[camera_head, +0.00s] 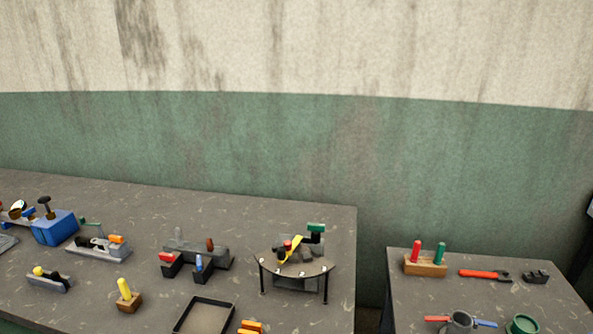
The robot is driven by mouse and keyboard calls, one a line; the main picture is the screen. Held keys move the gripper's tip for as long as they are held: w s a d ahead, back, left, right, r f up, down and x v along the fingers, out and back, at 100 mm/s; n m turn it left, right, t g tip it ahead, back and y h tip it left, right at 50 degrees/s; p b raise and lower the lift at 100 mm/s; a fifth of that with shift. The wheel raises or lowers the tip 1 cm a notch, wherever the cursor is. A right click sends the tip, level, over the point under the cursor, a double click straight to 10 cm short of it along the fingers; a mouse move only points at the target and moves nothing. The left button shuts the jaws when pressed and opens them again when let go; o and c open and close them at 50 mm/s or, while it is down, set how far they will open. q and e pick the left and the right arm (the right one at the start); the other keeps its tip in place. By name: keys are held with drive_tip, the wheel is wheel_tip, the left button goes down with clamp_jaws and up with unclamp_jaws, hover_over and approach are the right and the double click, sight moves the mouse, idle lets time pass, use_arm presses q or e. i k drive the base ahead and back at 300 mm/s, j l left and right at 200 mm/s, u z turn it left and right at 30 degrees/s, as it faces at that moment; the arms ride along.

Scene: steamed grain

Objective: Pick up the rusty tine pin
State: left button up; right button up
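A small rusty-brown upright pin (210,244) stands on a dark grey fixture (190,252) on the large left table; it looks like the rusty tine pin, though it is too small to be sure. A grey pin (178,234) stands on the same fixture, to its left. A red-topped block (168,262) and a blue piece (199,264) sit at the fixture's front. Neither of my grippers is in view.
On the left table (130,204) stand a blue box (54,228), a yellow peg in a wooden block (125,290), a dark-rimmed tray (177,321) and a small round-fronted stand (317,268). A gap separates it from the right table (480,301), which holds tools.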

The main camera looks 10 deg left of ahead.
sight(209, 243)
drive_tip(key=i+j+u, duration=0.15)
drive_tip(key=i+j, duration=0.25)
drive_tip(key=j, duration=0.2)
drive_tip(key=i+j+u, duration=0.2)
drive_tip(key=i+j, duration=0.25)
drive_tip(key=j, duration=0.1)
